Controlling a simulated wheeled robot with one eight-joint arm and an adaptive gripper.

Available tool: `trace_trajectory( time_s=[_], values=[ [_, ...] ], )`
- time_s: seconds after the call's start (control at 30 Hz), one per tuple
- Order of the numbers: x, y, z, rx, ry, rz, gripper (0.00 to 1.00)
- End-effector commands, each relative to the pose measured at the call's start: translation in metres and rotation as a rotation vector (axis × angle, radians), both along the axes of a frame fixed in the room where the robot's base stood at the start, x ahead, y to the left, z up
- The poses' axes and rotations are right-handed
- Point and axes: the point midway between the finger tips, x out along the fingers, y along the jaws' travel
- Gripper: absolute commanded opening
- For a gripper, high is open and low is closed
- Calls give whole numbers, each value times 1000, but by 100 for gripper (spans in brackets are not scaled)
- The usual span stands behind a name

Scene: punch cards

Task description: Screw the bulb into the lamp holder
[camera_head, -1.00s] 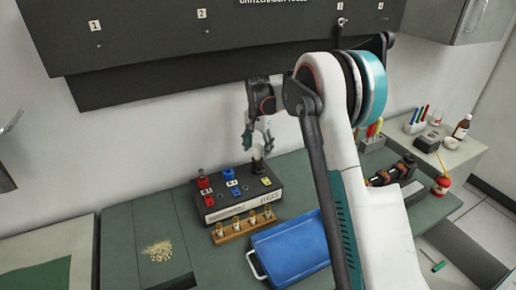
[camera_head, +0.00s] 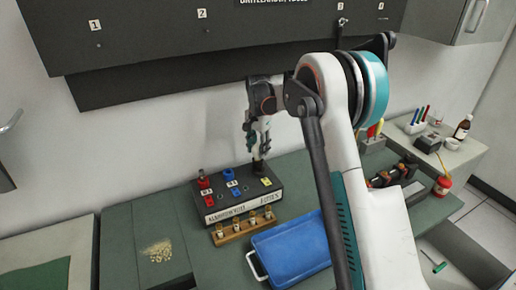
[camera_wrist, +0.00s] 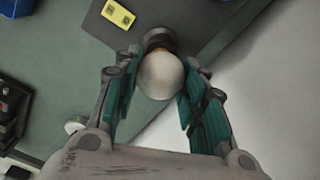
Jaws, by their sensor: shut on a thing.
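A round white bulb (camera_wrist: 160,76) shows in the wrist view between the two teal finger pads of my gripper (camera_wrist: 157,92). My gripper is shut on it. The bulb's metallic base points into a dark round lamp holder (camera_wrist: 158,38) on the dark box; how deep it sits I cannot tell. In the head view my gripper (camera_head: 256,150) points down over the back right of the black box (camera_head: 214,201).
A wooden rack (camera_head: 227,239) with several small brass-and-white pieces stands before the box. A blue tray (camera_head: 283,263) lies to its right. Red, blue and yellow parts sit on the box top; the yellow one (camera_wrist: 118,13) is near the holder. A dark cabinet (camera_head: 150,40) hangs above.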

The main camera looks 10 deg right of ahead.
Motion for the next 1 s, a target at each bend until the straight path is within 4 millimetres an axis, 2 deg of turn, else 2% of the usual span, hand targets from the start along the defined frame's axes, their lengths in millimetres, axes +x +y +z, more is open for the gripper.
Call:
trace_trajectory(
  time_s=[0.27,0.5,0.67,1.0],
  values=[
    [-1,-1,-1,-1,1,-158,17],
    [-1,-1,-1,-1,1,-406,17],
    [-2,-1,-1,-1,1,-474,17],
    [-3,-1,-1,-1,1,-783,17]
  ],
)
